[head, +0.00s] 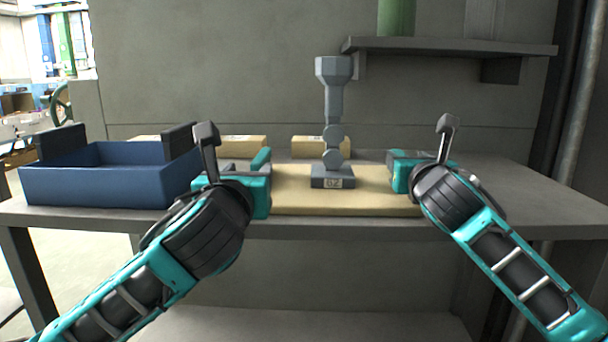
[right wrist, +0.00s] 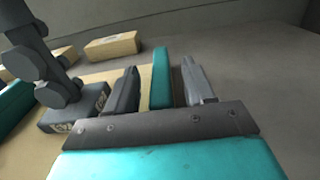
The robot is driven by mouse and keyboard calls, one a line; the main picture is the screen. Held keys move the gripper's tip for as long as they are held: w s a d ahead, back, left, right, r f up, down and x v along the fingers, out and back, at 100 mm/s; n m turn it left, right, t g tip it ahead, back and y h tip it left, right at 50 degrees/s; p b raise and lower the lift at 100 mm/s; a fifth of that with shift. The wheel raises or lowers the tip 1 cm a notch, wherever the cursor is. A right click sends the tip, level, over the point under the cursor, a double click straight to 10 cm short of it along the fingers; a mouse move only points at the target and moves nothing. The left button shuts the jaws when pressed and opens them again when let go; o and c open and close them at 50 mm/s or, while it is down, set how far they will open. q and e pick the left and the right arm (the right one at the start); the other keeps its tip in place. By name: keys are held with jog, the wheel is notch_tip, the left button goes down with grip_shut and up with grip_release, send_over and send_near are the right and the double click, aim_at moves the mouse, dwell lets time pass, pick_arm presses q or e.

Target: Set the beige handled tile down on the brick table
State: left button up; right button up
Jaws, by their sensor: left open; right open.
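The beige handled tile (head: 290,198) lies flat at the front of the grey table (head: 505,190), with a teal handle at each end. My left gripper (head: 238,172) is open at the left handle (head: 263,160); my own wrist hides much of that contact. My right gripper (head: 425,165) is open at the right handle (head: 401,172). In the right wrist view the right handle (right wrist: 161,78) stands between the two spread fingers, with a gap showing on the right side. A grey post on a block (head: 333,178) stands on the tile.
Beige bricks (head: 320,145) lie on the table behind the tile. A blue open bin (head: 95,186) with dark handles stands at the left. A wall shelf (head: 450,46) carries a green cylinder (head: 396,17). The table is clear to the right.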

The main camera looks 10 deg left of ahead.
pick_arm(q)
jog(key=shift+s, duration=0.35)
pick_arm(e)
jog(key=shift+s, duration=0.4)
jog(key=s, duration=1.1)
jog(key=shift+d, duration=0.4)
jog(key=shift+s, duration=0.15)
